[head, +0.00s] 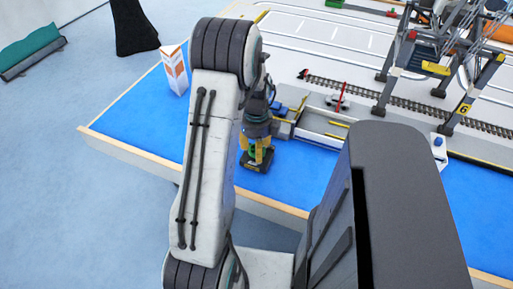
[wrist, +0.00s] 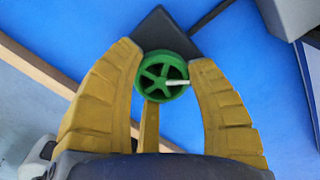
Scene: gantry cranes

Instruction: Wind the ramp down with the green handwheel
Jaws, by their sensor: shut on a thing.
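The green handwheel (wrist: 172,68) is a spoked wheel with a pale crank knob, seen between my fingers in the wrist view. It sits on a dark block (wrist: 165,32) on the blue table. In the head view the handwheel (head: 255,151) is mostly hidden by my gripper (head: 258,150), and its dark base (head: 257,163) shows below. My gripper (wrist: 168,85) has its yellow fingers closed around the wheel's rim, one on each side. The ramp cannot be made out with certainty; a grey channel with yellow edges (head: 322,122) lies just right of the wheel.
A gantry crane (head: 440,70) stands on the rail track (head: 400,97) at the right. A white and orange box (head: 174,70) stands at the table's left.

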